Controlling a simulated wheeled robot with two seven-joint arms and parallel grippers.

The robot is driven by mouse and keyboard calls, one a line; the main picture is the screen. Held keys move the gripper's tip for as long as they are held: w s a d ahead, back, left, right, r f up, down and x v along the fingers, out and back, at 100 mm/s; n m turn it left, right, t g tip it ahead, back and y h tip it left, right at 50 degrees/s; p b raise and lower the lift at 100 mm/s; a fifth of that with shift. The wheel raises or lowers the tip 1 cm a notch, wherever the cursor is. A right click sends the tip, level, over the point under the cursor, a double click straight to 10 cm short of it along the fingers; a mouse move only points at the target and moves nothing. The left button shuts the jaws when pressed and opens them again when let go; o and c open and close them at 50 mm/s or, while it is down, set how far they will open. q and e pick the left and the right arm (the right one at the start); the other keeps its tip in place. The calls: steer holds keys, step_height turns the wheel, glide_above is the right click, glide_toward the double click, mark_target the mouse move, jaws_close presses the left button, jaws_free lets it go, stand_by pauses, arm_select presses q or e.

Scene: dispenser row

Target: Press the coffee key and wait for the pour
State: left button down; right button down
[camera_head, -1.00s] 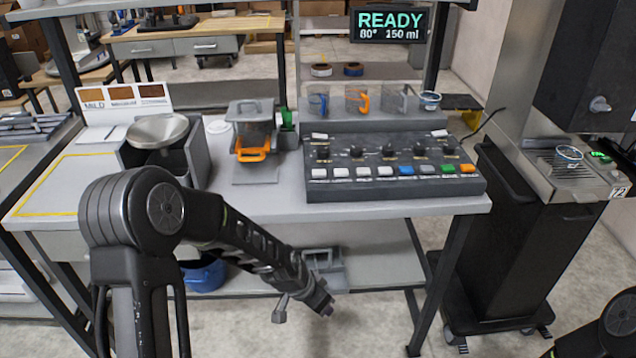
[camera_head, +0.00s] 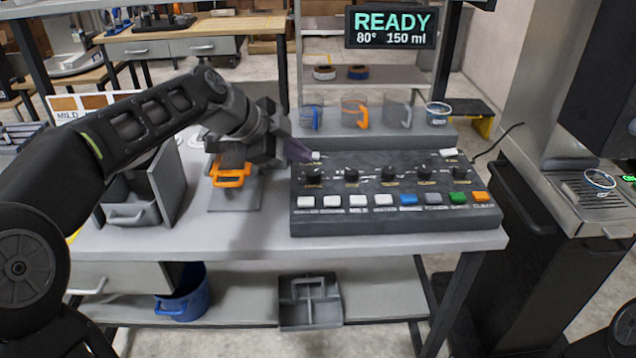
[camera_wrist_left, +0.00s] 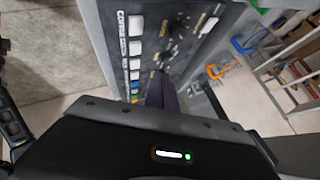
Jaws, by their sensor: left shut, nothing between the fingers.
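The dark control panel (camera_head: 395,175) stands on the bench with a front row of keys: several white ones (camera_head: 332,201), then blue (camera_head: 409,198), grey, green and orange (camera_head: 481,196). Their small labels are too blurred to pick out the coffee key surely. The display (camera_head: 391,27) reads READY, 80°, 150 ml. My left gripper (camera_head: 305,153) is shut and empty above the panel's back left corner, behind the keys. The wrist view shows its dark fingers (camera_wrist_left: 161,92) over the panel (camera_wrist_left: 184,45); contact cannot be told. My right gripper is out of view.
Behind the panel, a shelf holds cups with blue (camera_head: 311,112), orange (camera_head: 355,110) and grey (camera_head: 397,110) colouring, plus a small tub (camera_head: 437,112). A clear cup (camera_head: 600,181) stands on the machine's drip tray at right.

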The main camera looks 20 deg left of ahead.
arm_select(q)
steer(key=shift+r, duration=0.4)
steer(key=shift+f, duration=0.1)
steer(key=b, duration=0.5)
glide_above(302, 202)
step_height(302, 202, down, 8)
steer(key=shift+f+b, duration=0.35)
steer(key=shift+b, duration=0.1)
stand_by(1.6)
steer(key=shift+f+b, duration=0.4)
steer(key=shift+b, duration=0.35)
